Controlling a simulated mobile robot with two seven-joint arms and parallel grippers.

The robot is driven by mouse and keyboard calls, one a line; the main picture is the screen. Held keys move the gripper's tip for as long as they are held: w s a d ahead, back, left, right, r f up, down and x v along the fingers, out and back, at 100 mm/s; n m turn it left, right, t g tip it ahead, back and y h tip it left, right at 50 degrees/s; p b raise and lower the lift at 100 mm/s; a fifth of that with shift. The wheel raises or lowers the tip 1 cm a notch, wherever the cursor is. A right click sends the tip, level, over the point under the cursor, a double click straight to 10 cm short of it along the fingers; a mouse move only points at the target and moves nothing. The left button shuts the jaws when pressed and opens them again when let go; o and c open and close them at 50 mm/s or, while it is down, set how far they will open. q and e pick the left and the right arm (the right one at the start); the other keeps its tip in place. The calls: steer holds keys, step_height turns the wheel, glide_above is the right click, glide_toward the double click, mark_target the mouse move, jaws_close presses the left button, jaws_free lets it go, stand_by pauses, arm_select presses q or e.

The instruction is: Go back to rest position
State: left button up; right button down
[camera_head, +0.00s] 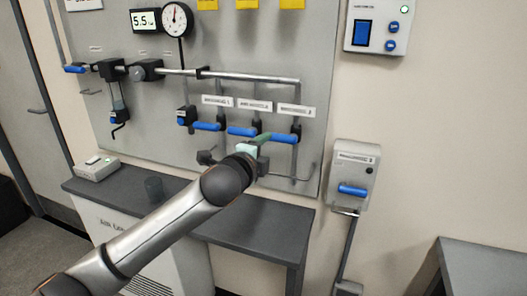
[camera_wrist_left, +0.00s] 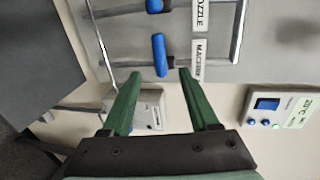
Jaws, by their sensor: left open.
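My left gripper (camera_head: 264,138) is open, with its green fingers near the rightmost blue valve handle (camera_head: 284,138) on the wall panel. In the left wrist view the gripper (camera_wrist_left: 161,74) shows empty between its fingers. That blue handle (camera_wrist_left: 160,55) lies just past the fingertips there, beside a label starting "MACHINE". I cannot tell whether a finger touches it. My left arm (camera_head: 165,230) reaches in from the lower left, across the bench. My right gripper is not in view.
Two more blue handles, the middle one (camera_head: 241,132) and the left one (camera_head: 207,126), sit on the same pipework. A dark bench (camera_head: 255,233) stands below the panel. A wall box (camera_head: 355,165) with a blue lever and a switch box (camera_head: 378,27) are to the right.

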arm_select(q)
steer(key=shift+s, duration=0.1)
steer(key=s+a+f+n+g, duration=0.15)
steer(key=s+f+n, duration=0.45)
steer(key=f, duration=0.7)
steer(key=s+a+f+n+g, duration=0.15)
steer(key=s+f+n, duration=0.4)
steer(key=f, duration=0.75)
steer(key=s+a+f+n+g, duration=0.1)
steer(key=s+a+f, duration=0.3)
steer(key=s, duration=0.4)
steer(key=s+a+f+n+y, duration=0.1)
steer(key=s+a+f+n, duration=0.2)
steer(key=s+f, duration=0.4)
steer(key=s+a+f+n+g+y, duration=0.1)
steer(key=s+a+f+n, duration=0.3)
steer(key=s, duration=0.7)
steer(key=shift+a+f+g, duration=0.3)
steer(key=shift+f, duration=0.4)
steer(key=shift+c, duration=0.9)
